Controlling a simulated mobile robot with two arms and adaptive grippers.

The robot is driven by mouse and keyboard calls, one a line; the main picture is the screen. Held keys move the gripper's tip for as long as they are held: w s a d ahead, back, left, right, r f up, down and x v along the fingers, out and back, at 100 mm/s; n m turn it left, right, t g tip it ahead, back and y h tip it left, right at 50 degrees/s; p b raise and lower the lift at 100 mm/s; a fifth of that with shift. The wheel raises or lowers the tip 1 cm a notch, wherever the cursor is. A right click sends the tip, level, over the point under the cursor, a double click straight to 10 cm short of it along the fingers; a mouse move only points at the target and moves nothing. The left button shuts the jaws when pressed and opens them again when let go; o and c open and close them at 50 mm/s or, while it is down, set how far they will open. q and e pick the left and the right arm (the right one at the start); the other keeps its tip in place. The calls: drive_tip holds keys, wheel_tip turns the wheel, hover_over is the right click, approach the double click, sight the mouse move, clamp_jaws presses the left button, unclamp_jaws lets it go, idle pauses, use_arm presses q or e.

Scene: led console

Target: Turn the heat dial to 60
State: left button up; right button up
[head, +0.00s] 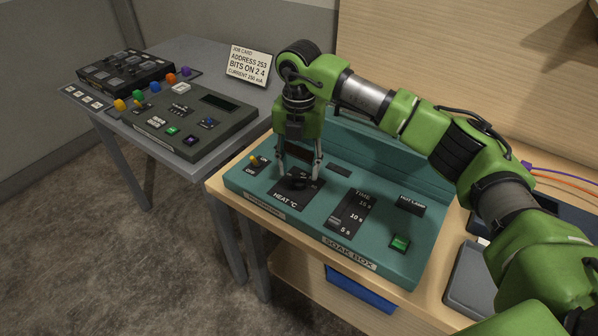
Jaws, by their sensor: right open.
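The heat dial (296,183) is a dark round knob on a black plate labelled "HEAT °C", on the left part of the teal soak box (378,254). My right gripper (297,173) points down over the dial, with its two fingers apart, one on each side of it. I cannot tell whether the fingers touch the dial. The gripper and arm hide much of the scale, so the dial's setting cannot be read. My left gripper is not in view.
The soak box also has a yellow-tipped toggle (254,160), a time slider (336,222) and a green button (400,242). A grey table (200,60) at left holds a dark LED console (205,118) and a job card (248,64). A grey device lies right of the box.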

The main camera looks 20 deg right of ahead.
sight(299, 177)
wheel_tip(299, 177, up, 10)
drive_tip(key=shift+f, duration=0.2)
idle(0.4)
